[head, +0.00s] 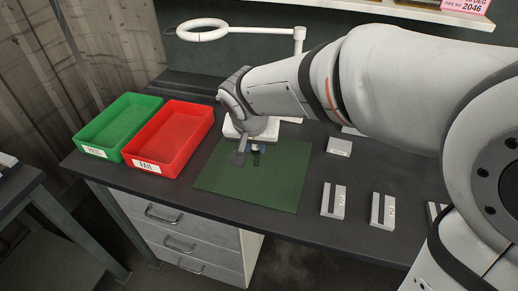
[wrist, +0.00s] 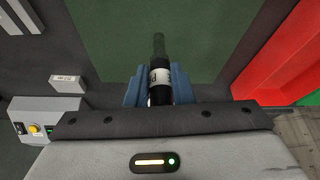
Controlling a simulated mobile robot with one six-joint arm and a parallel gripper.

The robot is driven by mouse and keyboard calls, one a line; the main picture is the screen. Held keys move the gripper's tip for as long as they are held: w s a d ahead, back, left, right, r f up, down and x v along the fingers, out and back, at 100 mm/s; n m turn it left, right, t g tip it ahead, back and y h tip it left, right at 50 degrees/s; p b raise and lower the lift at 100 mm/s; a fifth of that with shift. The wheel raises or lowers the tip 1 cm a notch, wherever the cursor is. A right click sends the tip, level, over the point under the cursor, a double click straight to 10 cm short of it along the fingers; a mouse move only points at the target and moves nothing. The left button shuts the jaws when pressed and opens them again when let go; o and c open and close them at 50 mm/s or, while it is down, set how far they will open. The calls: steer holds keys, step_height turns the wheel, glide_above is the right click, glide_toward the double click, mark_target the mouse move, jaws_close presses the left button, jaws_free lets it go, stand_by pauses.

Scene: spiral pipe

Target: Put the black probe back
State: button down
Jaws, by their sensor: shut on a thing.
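The black probe (wrist: 159,64) is a dark cylinder with a white label band, seen between my fingers in the wrist view. My gripper (wrist: 160,86) has blue fingers shut on it, one on each side. The probe's dark end points away from the gripper, over the green mat (wrist: 205,40). In the head view my gripper (head: 257,149) is above the upper part of the green mat (head: 240,190). The probe is small there and mostly hidden by the gripper. I cannot tell whether its end touches the mat.
Pale labelled blocks with dark slots (head: 341,201) (head: 376,210) stand right of the mat, and another pale block (head: 339,147) is behind them. Red FAIL (head: 150,166) and green PASS (head: 93,151) trays are left. A grey device with a yellow knob (wrist: 55,116) shows in the wrist view.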

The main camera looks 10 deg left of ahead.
mark_target(256, 159)
steer(key=shift+s+f, duration=0.1)
steer(key=shift+f, duration=1.6)
steer(key=shift+f+b, duration=0.15)
steer(key=shift+b, duration=0.2)
steer(key=c, duration=1.3)
jaws_free()
steer(key=shift+o, duration=0.2)
